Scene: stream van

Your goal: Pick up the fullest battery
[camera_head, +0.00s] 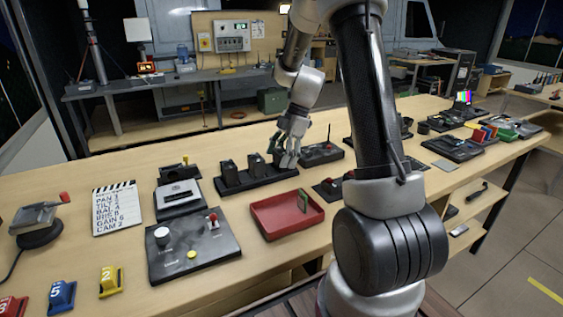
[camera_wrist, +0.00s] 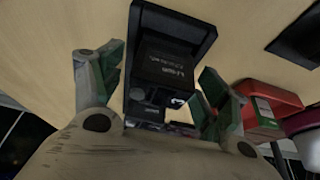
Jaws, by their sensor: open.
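Three dark, blocky batteries stand in a row in a long black dock (camera_head: 262,183) on the bench: the left one (camera_head: 229,172), the middle one (camera_head: 255,163) and the right one, mostly behind my fingers. My gripper (camera_head: 287,158) is open at the right end of the dock. In the wrist view the open fingers (camera_wrist: 160,85) spread to either side of the black dock (camera_wrist: 206,38) and a dark battery (camera_wrist: 165,66) with faint lettering. I cannot see contact. The charge marks are too small to read.
A red tray (camera_head: 268,225) holding a green-faced upright item (camera_head: 304,199) lies in front of the dock.

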